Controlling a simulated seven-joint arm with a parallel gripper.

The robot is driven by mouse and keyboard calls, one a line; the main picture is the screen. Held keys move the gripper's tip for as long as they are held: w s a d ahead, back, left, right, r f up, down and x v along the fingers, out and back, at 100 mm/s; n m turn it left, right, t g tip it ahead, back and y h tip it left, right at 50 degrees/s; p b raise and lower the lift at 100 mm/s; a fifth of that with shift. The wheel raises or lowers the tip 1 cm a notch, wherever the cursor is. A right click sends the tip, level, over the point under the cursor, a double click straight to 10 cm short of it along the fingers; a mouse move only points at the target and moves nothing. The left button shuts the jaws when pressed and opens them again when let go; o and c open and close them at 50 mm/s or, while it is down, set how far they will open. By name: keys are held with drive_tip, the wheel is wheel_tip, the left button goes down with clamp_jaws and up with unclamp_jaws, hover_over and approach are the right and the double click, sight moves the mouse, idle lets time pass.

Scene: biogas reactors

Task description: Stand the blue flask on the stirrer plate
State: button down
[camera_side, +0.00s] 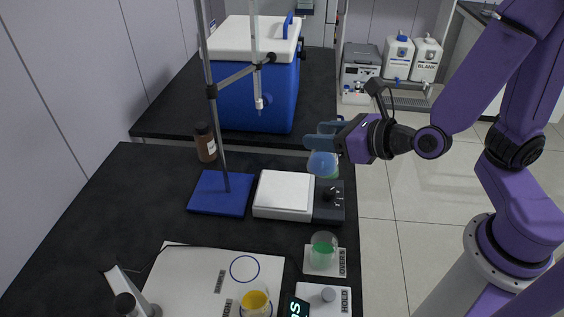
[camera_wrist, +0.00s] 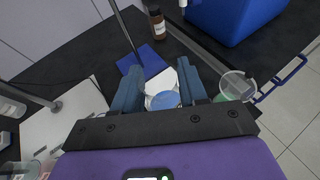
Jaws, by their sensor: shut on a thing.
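The blue flask (camera_side: 322,164), a clear round vessel with blue liquid, hangs in the air in the side view. My gripper (camera_side: 326,140) is shut on its upper part. In the wrist view the blue flask (camera_wrist: 164,100) sits between the two fingers of my gripper (camera_wrist: 163,78). The stirrer plate (camera_side: 284,194) has a white square top and a dark knob panel on its right. The flask is above and behind that panel in the side picture, apart from the white top. The stirrer plate (camera_wrist: 161,83) is partly hidden behind the flask in the wrist view.
A stand with a blue base (camera_side: 220,193) and a tall rod with a burette rises left of the plate. A green-liquid flask (camera_side: 323,247) stands on a labelled card in front. Another green-liquid vessel (camera_wrist: 235,87) is right of my fingers. A brown bottle (camera_side: 205,143) stands behind.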

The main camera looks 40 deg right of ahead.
sight(330, 168)
drive_tip(key=shift+w+a+f, duration=0.6)
drive_tip(key=shift+w+f, duration=0.8)
drive_tip(key=shift+f, duration=0.4)
drive_tip(key=shift+w+a+f, duration=0.6)
drive_tip(key=shift+w+f, duration=0.75)
drive_tip(key=shift+f, duration=0.45)
drive_tip(key=shift+w+a+f, duration=0.6)
drive_tip(key=shift+w+f, duration=0.8)
drive_tip(key=shift+f, duration=0.4)
drive_tip(key=shift+f, duration=0.15)
drive_tip(key=c, duration=0.6)
unclamp_jaws()
drive_tip(key=shift+r, duration=0.2)
drive_tip(key=shift+v, duration=5.95)
